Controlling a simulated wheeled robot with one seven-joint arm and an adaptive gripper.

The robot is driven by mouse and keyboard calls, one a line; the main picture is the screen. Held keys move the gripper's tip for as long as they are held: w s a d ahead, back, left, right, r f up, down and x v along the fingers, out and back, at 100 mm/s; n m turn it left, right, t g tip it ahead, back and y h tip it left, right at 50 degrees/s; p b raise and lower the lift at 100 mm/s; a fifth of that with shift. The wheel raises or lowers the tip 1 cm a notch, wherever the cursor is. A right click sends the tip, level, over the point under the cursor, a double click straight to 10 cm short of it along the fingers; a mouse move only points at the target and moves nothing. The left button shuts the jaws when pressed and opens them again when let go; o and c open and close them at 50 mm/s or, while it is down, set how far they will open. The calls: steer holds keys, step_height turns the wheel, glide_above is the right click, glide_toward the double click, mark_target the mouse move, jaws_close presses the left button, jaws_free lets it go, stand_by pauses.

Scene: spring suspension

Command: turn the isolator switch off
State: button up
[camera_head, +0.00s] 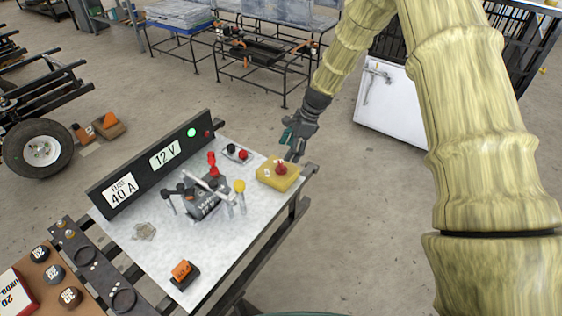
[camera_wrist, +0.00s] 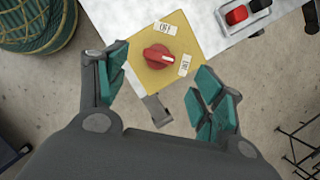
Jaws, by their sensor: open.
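The isolator switch is a red knob (camera_head: 281,168) on a yellow plate (camera_head: 268,179) at the right back edge of the bench. In the wrist view the red knob (camera_wrist: 157,57) sits in the middle of the yellow plate (camera_wrist: 160,82), with a small white mark on it. One white label (camera_wrist: 165,27) is above the knob and another (camera_wrist: 185,65) to its right; their small text is hard to read. My gripper (camera_head: 296,143) is open and empty above the switch. In the wrist view its teal-padded fingers (camera_wrist: 160,88) are apart, below and either side of the knob.
A dark panel reading 40 A and 12 V (camera_head: 150,165) has a lit green lamp (camera_head: 191,132). A metal device (camera_head: 203,206) with levers stands mid-bench. An orange-topped block (camera_head: 183,273) lies at the front.

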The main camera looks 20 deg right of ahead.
mark_target(281, 164)
steer(key=shift+p+x, duration=0.45)
steer(key=shift+x, duration=3)
steer(key=shift+s, duration=0.1)
steer(key=shift+f, duration=0.1)
steer(key=c, duration=1)
